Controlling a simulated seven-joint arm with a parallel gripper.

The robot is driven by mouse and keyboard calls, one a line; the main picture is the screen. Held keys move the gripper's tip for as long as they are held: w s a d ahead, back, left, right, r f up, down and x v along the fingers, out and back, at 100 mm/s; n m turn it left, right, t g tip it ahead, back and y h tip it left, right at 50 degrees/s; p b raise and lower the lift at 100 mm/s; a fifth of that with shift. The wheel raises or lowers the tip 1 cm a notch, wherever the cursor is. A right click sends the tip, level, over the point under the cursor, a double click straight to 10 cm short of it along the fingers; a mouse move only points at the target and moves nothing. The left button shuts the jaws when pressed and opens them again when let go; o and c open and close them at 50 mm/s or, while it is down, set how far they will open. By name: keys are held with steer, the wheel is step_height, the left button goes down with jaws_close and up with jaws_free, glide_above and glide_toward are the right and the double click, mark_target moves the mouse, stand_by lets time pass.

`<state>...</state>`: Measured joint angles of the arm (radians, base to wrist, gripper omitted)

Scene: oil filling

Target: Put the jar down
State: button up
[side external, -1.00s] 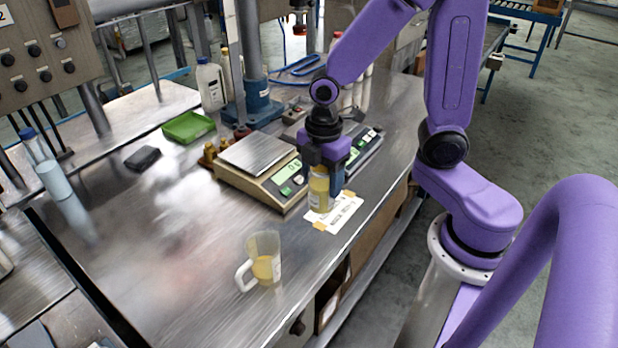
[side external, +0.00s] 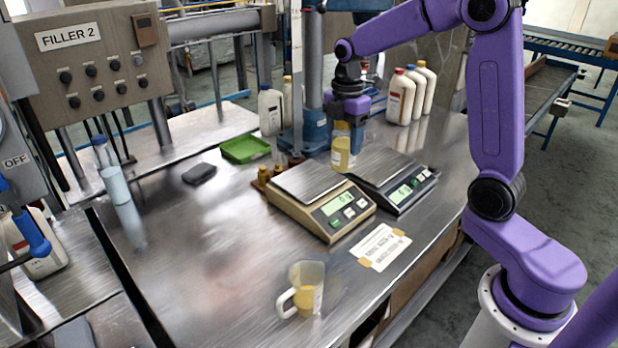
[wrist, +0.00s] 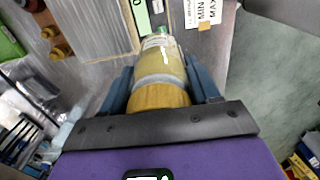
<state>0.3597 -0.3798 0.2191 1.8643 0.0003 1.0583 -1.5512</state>
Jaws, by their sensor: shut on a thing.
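The jar (side external: 342,153) is clear with yellow oil and a yellow lid. My gripper (side external: 346,126) is shut on its top end and holds it upright. In the side view the jar's lower end overlaps the back of the beige scale's pan (side external: 303,182), near the gap to the black scale (side external: 397,182). I cannot tell if it touches anything. In the wrist view the jar (wrist: 160,60) points away between both fingers of my gripper (wrist: 162,82), with the scale pan (wrist: 95,28) to its left.
A measuring jug (side external: 305,285) with some yellow oil stands at the front. A taped paper card (side external: 380,247) lies before the scales. Small amber bottles (side external: 263,177) stand left of the beige scale, and white jugs (side external: 400,97) stand behind.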

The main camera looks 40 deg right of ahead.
steer(key=shift+w+d+f, duration=0.25)
steer(key=shift+w+f, duration=1.9)
steer(key=shift+w, duration=0.2)
steer(key=shift+w+d+f, duration=0.25)
steer(key=shift+w+f, duration=1.9)
steer(key=shift+w, duration=0.15)
steer(key=shift+w+d+f, duration=0.25)
steer(key=shift+w+f, duration=1.9)
steer(key=shift+w, duration=0.2)
steer(key=o, duration=1.1)
steer(key=shift+f, duration=0.15)
steer(key=shift+o, duration=0.2)
step_height(320, 180, up, 12)
steer(key=shift+r, duration=0.2)
